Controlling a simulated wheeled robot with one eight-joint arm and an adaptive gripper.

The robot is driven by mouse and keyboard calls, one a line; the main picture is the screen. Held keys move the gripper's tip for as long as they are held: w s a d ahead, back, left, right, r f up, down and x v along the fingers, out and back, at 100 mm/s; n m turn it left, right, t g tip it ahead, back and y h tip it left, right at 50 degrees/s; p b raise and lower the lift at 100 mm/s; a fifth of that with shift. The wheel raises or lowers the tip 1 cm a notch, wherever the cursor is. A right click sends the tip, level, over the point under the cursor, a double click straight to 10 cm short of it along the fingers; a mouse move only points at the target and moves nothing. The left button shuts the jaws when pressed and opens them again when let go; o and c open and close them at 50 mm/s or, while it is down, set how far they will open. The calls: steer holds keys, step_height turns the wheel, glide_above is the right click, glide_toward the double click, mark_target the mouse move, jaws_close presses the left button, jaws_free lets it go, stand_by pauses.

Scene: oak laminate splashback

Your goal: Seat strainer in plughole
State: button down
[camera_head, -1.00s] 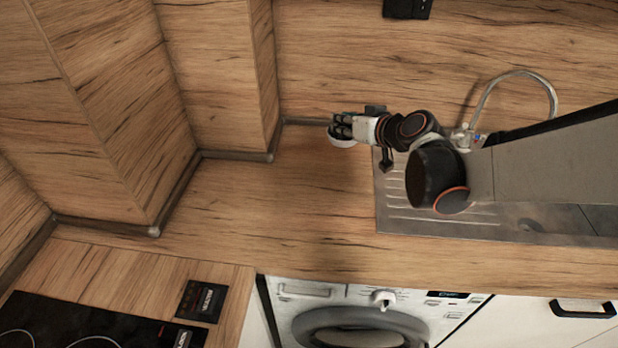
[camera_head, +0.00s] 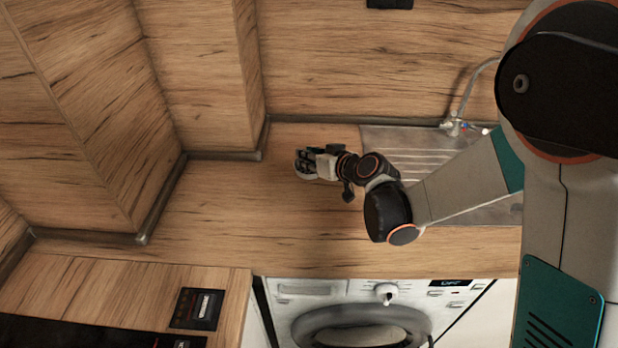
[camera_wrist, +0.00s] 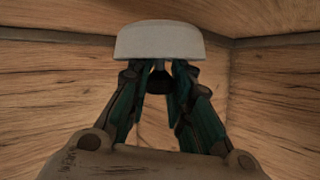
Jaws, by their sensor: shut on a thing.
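My gripper (camera_head: 318,163) is over the wooden worktop, left of the sink's ribbed drainer. In the wrist view my gripper (camera_wrist: 160,75) is shut on the strainer (camera_wrist: 160,40), a pale grey, shallow cup-like piece with a rounded rim. A dark stem or knob shows between the fingers just below it. In the head view only a pale bit of the strainer (camera_head: 305,173) shows by the fingertips. The steel sink (camera_head: 395,140) is to the right of my gripper. The plughole is not visible; my arm covers that side of the sink.
A tap (camera_head: 454,126) stands at the sink's back edge. Wood-panelled walls with a stepped corner (camera_head: 255,152) bound the worktop at the back left. A washing machine (camera_head: 370,315) is under the front edge, and a hob (camera_head: 60,330) lies front left. The worktop (camera_head: 250,220) between is clear.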

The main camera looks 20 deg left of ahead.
mark_target(309, 171)
steer(key=shift+f+b, duration=0.8)
steer(key=shift+f, duration=1.95)
steer(key=shift+f, duration=0.2)
steer(key=c, duration=1.4)
jaws_free()
steer(key=shift+c, duration=0.2)
steer(key=shift+r, duration=0.1)
steer(key=shift+r, duration=0.15)
steer(key=p+v, duration=0.2)
steer(key=v, duration=1)
steer(key=shift+p, duration=0.35)
